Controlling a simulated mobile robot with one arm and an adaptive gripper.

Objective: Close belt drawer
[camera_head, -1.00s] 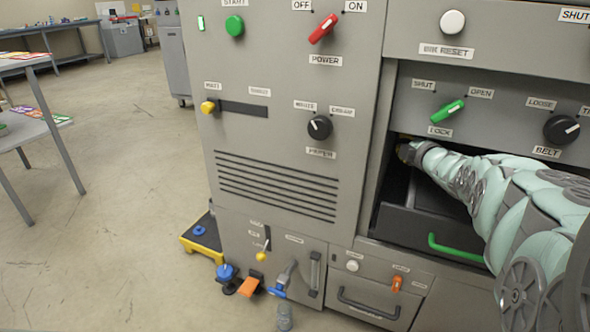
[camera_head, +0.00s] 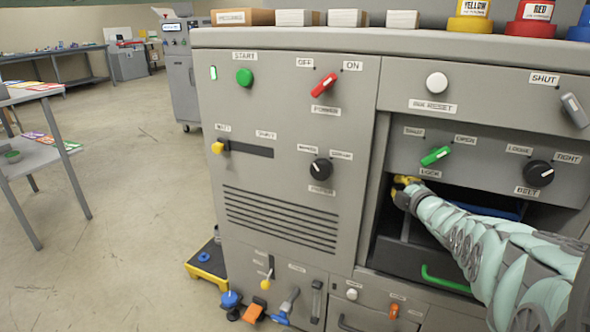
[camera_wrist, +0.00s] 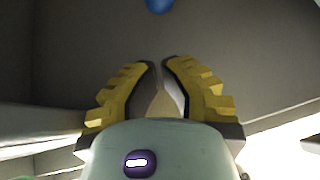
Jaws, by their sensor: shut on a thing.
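The belt drawer (camera_head: 413,257) is a dark box at the lower part of the right-hand opening, with a green handle (camera_head: 446,280) on its front. It stands pulled out, with its inside partly visible. A blue strip (camera_head: 490,209) shows behind my arm in the opening. My gripper (camera_head: 404,184) is at the opening's upper left, above the drawer and apart from the green handle. In the wrist view its yellow fingers (camera_wrist: 161,68) are close together, with a narrow pale sliver between them. What they hold I cannot make out. My arm hides the drawer's right part.
Above the opening are a green lock knob (camera_head: 436,156), turned towards OPEN, and a black belt dial (camera_head: 539,173). The grey machine front (camera_head: 290,250) stands left of the opening. Floor (camera_head: 130,200) is clear farther left, up to a table (camera_head: 40,155).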

